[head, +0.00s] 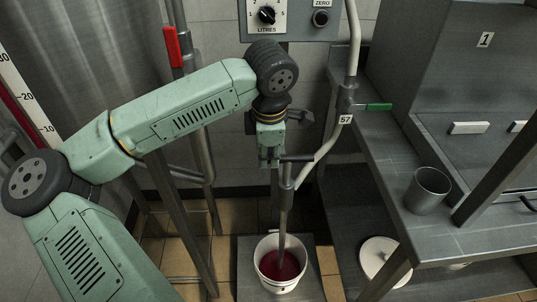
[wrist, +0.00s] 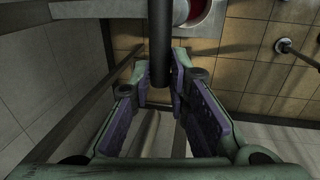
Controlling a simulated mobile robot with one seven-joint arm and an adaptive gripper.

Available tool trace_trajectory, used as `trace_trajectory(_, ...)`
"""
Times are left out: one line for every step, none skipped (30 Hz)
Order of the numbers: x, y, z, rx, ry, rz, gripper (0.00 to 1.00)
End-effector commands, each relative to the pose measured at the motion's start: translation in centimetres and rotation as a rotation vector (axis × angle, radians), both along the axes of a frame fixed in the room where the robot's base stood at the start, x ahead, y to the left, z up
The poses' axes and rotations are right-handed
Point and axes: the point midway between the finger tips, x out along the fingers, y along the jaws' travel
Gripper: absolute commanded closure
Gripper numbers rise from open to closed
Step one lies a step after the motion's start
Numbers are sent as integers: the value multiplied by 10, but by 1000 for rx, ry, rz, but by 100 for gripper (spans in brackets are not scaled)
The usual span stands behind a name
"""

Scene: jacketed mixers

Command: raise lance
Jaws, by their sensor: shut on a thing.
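The lance (head: 285,198) is a grey upright tube with a dark crossbar handle (head: 298,158) near its top, joined to a pale hose. Its lower end stands inside a white bucket (head: 264,273) of red liquid, and the tip is hidden in the liquid. My gripper (head: 269,161) points down at the left end of the handle and is shut on it. In the wrist view, the purple-padded fingers of my gripper (wrist: 161,92) are on either side of the dark handle bar (wrist: 160,45). The bucket rim (wrist: 217,30) shows at the top there.
A grey bench (head: 470,247) with a metal cup (head: 428,190) stands at the right. A white lid (head: 385,262) lies below it. A green-handled valve (head: 378,107) is on the hose pipe. A steel vessel (head: 90,50) and frame legs stand at the left.

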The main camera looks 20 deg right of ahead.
Motion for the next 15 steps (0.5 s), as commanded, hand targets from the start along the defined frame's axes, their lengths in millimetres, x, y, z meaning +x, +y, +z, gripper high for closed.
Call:
trace_trajectory(1,0,9,0,-4,1,100)
trace_trajectory(1,0,14,1,-4,1,100)
trace_trajectory(1,0,21,0,-5,1,100)
trace_trajectory(1,0,28,0,-5,2,100)
trace_trajectory(1,0,35,0,-5,2,100)
trace_trajectory(1,0,44,0,-6,2,100)
trace_trajectory(1,0,53,0,-6,2,100)
trace_trajectory(1,0,61,0,-7,2,100)
trace_trajectory(1,0,71,0,-6,2,100)
trace_trajectory(1,0,79,0,-7,1,100)
trace_trajectory(1,0,87,-1,-6,1,100)
trace_trajectory(1,0,97,-1,-6,2,100)
trace_trajectory(1,0,104,-1,-6,2,100)
trace_trajectory(1,0,111,-1,-5,2,100)
trace_trajectory(1,0,120,-1,-6,2,100)
